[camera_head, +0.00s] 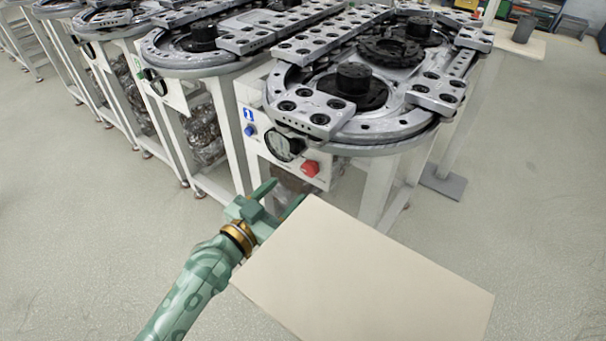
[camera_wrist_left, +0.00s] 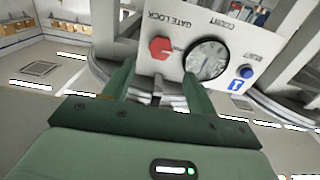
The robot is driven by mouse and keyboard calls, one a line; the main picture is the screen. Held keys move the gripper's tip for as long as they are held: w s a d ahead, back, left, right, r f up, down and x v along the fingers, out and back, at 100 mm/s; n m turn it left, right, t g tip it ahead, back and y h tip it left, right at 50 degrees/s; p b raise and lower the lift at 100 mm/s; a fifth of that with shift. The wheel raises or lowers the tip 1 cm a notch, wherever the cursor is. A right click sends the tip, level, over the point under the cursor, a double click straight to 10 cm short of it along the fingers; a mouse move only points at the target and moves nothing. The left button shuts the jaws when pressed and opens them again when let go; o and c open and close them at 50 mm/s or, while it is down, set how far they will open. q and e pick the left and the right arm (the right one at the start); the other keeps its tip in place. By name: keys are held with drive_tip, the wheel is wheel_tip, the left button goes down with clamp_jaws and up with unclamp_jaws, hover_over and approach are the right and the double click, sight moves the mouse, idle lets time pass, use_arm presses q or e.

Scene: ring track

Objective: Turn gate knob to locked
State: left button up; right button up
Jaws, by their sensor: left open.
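The gate knob is a red knob (camera_head: 311,168) on the white front panel (camera_head: 276,155) of the nearest ring-track station. In the left wrist view the red knob (camera_wrist_left: 160,47) sits beside the words GATE LOCK, near a round dial (camera_wrist_left: 207,60). My left gripper (camera_head: 281,196) is open, below and to the left of the knob in the head view, and apart from it. In the left wrist view the knob shows beyond the gap between its fingers (camera_wrist_left: 157,72), and nothing is between them. Which way the knob is turned is hard to tell. My right gripper is not in view.
A blue button (camera_wrist_left: 246,71) is on the same panel. The ring track (camera_head: 390,125) overhangs the panel, with white legs (camera_head: 378,190) below. A flat beige panel (camera_head: 365,275) fills the lower middle of the head view.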

sight(307, 171)
use_arm(q)
drive_tip(key=b+x, duration=0.1)
drive_tip(key=x, duration=0.6)
drive_tip(key=shift+w+d, duration=0.2)
drive_tip(key=shift+w, duration=0.05)
drive_tip(key=shift+c, duration=0.4)
drive_tip(key=c, duration=0.9)
